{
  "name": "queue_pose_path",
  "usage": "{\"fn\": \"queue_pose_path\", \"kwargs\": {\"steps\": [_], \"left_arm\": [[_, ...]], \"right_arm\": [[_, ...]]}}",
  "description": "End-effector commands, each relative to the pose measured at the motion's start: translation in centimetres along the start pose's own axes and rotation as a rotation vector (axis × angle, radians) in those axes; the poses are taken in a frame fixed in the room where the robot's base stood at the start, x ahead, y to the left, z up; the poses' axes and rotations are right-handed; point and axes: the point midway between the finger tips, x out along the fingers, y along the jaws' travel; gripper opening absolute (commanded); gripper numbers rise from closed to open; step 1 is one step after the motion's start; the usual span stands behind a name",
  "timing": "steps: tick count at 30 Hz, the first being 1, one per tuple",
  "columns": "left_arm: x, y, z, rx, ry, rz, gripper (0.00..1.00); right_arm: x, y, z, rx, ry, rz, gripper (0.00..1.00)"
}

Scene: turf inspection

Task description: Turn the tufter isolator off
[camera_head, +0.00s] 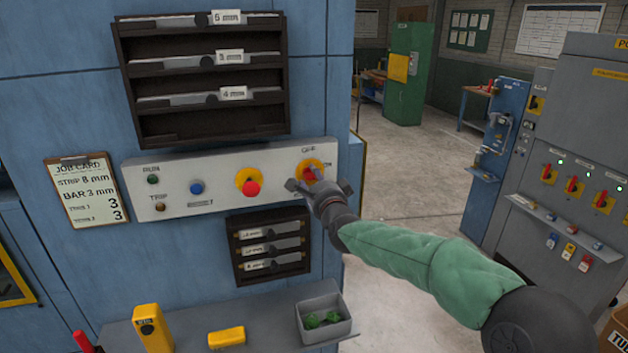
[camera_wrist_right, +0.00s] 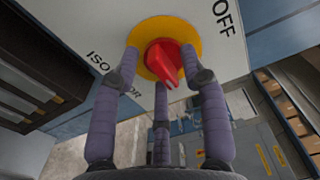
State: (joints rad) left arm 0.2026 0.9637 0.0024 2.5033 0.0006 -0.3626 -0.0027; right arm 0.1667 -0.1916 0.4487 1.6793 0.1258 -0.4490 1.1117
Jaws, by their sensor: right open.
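The isolator switch (camera_head: 309,174) is a red rotary knob on a yellow round plate, at the right end of the pale control panel (camera_head: 218,182). In the right wrist view the red knob (camera_wrist_right: 163,60) sits on its yellow plate (camera_wrist_right: 150,30), with "OFF" lettering beside the plate and smaller lettering at its lower left. My right gripper (camera_head: 309,187) is open in front of the knob. Its fingers (camera_wrist_right: 160,85) stand around the knob, with no clear grip on it. The knob's handle points toward the lower part of the wrist view. My left gripper is not in view.
A red button on a yellow ring (camera_head: 250,184) and a blue button (camera_head: 196,188) are left of the isolator. Below is a shelf with a grey bin (camera_head: 324,317) and a yellow block (camera_head: 226,337). A grey cabinet (camera_head: 575,150) with red switches stands right; floor between is clear.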

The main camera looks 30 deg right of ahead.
Motion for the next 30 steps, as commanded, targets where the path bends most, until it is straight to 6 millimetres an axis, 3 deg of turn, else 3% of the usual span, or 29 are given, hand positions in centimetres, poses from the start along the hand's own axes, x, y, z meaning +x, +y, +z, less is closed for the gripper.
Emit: {"fn": "queue_pose_path", "kwargs": {"steps": [5,10,22,30], "left_arm": [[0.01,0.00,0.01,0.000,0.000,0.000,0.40],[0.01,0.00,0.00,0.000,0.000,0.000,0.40],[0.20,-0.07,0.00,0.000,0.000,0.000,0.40],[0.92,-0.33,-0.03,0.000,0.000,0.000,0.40]], "right_arm": [[0.00,0.00,-0.01,0.000,0.000,0.000,0.44],[-0.01,0.00,-0.01,0.000,0.000,0.000,0.01],[-0.03,0.07,-0.02,-0.029,0.000,0.000,0.00],[-0.04,0.16,-0.08,-0.176,0.000,0.001,0.00]]}}
